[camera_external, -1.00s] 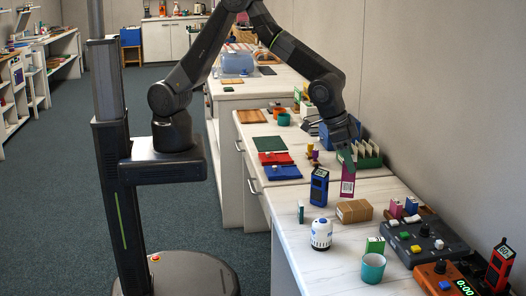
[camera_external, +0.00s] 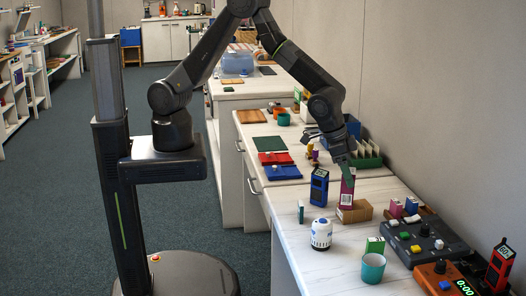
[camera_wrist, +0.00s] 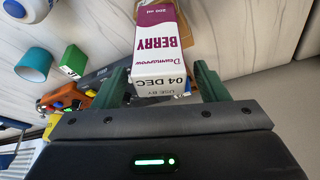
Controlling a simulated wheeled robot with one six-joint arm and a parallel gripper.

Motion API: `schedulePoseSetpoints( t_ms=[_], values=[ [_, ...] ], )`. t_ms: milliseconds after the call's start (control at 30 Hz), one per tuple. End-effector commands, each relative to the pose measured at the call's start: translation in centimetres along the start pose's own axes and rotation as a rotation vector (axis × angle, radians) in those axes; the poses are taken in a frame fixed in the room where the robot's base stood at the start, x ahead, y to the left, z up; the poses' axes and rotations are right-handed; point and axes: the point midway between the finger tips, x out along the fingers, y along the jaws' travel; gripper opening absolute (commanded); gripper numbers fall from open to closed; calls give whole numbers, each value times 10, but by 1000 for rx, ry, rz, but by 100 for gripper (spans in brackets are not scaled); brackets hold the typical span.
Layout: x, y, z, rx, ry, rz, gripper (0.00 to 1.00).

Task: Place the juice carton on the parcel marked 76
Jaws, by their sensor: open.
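The juice carton (camera_external: 347,190), purple and white with a barcode, stands about upright at the brown parcel (camera_external: 361,213). Its lower end appears to rest on the parcel's top, though the exact contact is hard to see. In the wrist view the carton (camera_wrist: 162,50) reads BERRY, and a bit of brown parcel (camera_wrist: 188,30) shows beyond it. My gripper (camera_external: 345,166) is at the carton's upper end. In the wrist view its green fingers (camera_wrist: 163,78) are open, one on each side of the carton. No number on the parcel is readable.
A blue device (camera_external: 319,187) and a white-and-blue canister (camera_external: 321,234) stand left of the parcel. A teal cup (camera_external: 373,268) and a grey control box (camera_external: 428,240) are nearer the camera. A green rack (camera_external: 367,158) stands behind. Bare counter lies around the canister.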

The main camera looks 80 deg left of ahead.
Motion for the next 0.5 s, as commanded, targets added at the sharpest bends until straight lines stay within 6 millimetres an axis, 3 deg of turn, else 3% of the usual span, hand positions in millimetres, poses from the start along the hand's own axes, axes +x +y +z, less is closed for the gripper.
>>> schedulePoseSetpoints(
  t_ms=[233, 500],
  values=[
    [-10, 0, -2, 0, 3, 1, 67],
    [-57, 0, -2, 0, 5, 1, 67]
  ],
)
